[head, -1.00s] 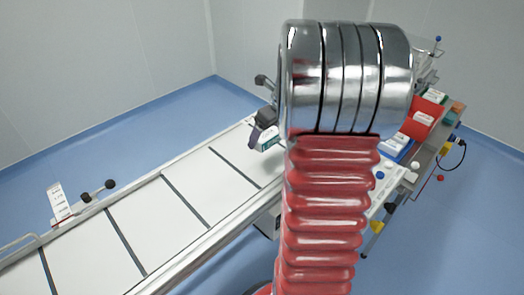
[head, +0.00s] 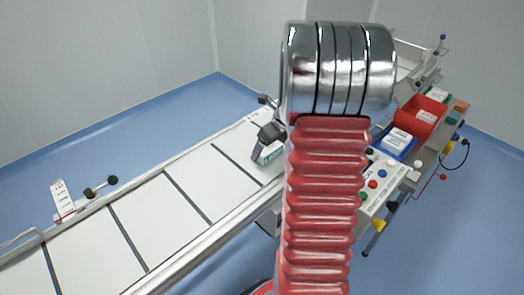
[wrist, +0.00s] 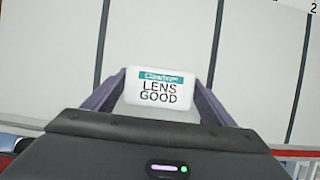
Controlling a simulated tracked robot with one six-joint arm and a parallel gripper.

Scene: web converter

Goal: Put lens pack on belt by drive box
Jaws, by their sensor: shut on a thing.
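The lens pack (wrist: 160,92) is a small white box with a teal band, and its label reads "LENS GOOD". My gripper (wrist: 160,82) is shut on it, with a purple finger on each side. In the head view the pack (head: 270,153) is at the far part of the white belt (head: 180,208), held by my gripper (head: 264,146). The belt shows behind the pack in the wrist view (wrist: 155,40). I cannot tell whether the pack touches it. I cannot clearly pick out the drive box; my arm hides part of the belt's right end.
Dark bars divide the belt into sections, and the visible ones are empty. A white card (head: 62,197) and a black-knobbed fitting (head: 101,187) stand at its far edge. At right, a cart holds a red bin (head: 424,115), a blue tray (head: 390,147) and a button panel (head: 378,187).

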